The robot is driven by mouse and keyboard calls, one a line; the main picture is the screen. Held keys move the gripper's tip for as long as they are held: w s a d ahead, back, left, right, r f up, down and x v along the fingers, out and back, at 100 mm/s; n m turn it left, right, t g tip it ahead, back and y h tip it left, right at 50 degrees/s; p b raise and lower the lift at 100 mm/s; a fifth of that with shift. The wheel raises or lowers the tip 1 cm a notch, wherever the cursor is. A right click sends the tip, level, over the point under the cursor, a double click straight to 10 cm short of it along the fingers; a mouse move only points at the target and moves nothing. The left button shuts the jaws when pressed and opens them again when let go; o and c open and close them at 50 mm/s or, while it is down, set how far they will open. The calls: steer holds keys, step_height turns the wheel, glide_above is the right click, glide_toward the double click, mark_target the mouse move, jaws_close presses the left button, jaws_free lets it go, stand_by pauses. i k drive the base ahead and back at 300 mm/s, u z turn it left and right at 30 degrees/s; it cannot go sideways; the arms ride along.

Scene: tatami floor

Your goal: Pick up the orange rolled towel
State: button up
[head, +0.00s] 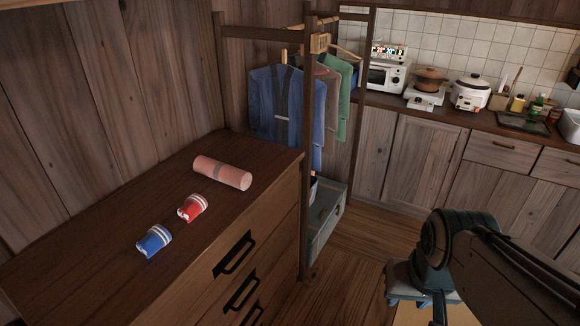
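The orange rolled towel (222,173) lies on its side on top of the wooden dresser (95,222), near the dresser's far end. My arm shows at the lower right, well apart from the dresser and the towel. My gripper cannot be made out in this view.
A red-and-white roll (192,207) and a blue-and-white roll (154,241) lie nearer on the dresser top. A clothes rack (309,120) with hanging clothes stands just beyond it. A kitchen counter (450,112) runs along the back right. Open floor lies right of the dresser.

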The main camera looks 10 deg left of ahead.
mark_target(237, 178)
steer(key=z, duration=0.15)
steer(key=k, duration=0.3)
steer(key=u, duration=0.1)
steer(key=i, duration=1.25)
steer(key=u, duration=1.4)
steer(key=i, duration=0.55)
steer(key=u, duration=0.35)
